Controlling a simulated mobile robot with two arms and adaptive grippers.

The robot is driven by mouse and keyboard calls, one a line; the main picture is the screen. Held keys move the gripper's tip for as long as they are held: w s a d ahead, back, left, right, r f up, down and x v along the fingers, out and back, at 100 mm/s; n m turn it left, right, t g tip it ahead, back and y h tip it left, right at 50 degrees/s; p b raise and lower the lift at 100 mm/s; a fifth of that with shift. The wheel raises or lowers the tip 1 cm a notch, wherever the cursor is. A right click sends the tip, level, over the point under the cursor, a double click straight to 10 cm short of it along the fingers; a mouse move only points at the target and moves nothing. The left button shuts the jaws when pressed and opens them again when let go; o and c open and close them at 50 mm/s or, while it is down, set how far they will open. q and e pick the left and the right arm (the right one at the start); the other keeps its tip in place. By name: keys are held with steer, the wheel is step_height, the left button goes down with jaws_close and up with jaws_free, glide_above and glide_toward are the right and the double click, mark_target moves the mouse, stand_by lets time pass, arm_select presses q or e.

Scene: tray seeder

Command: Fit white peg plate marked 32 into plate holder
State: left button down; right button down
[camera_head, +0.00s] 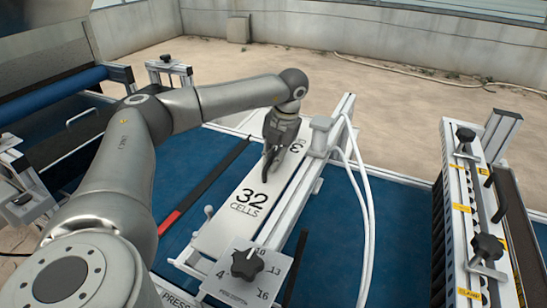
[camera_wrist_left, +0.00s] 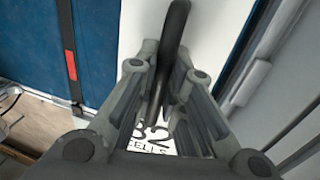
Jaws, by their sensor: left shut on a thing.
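The white peg plate (camera_head: 222,232), marked 32 CELLS, lies lengthwise along the metal plate holder (camera_head: 306,190) in the head view. My left gripper (camera_head: 271,158) is over the plate's middle, shut on its dark curved handle. In the left wrist view the handle (camera_wrist_left: 174,28) passes between the fingers of the left gripper (camera_wrist_left: 172,72), with the white plate (camera_wrist_left: 130,22) below. Part of the plate's far end is hidden by my gripper. I cannot tell whether the plate is fully seated. My right gripper is out of view.
A dial plate with a black knob (camera_head: 247,264) stands at the holder's near end. White hoses (camera_head: 362,200) run beside the right rail. A barred unit with black knobs (camera_head: 487,247) stands at the right. A black and red strip (camera_head: 170,222) lies along the blue surface at left.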

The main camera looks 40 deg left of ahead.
mark_target(273, 176)
arm_select(q)
steer(key=x, duration=0.1)
steer(key=b+x, duration=0.2)
steer(key=shift+w+d+f, duration=0.1)
steer(key=shift+d+f, duration=0.2)
steer(key=shift+f, duration=0.05)
steer(key=shift+d+b+x, duration=0.15)
steer(key=shift+b+x, duration=0.3)
steer(key=shift+x, duration=0.3)
steer(key=shift+d+b+x, duration=0.15)
steer(key=shift+b+x, duration=0.3)
steer(key=shift+x, duration=0.35)
steer(key=shift+w, duration=0.15)
steer(key=shift+f, duration=0.2)
steer(key=shift+f, duration=0.25)
steer(key=c, duration=1.4)
jaws_free()
steer(key=shift+d, duration=0.1)
steer(key=shift+c, duration=0.2)
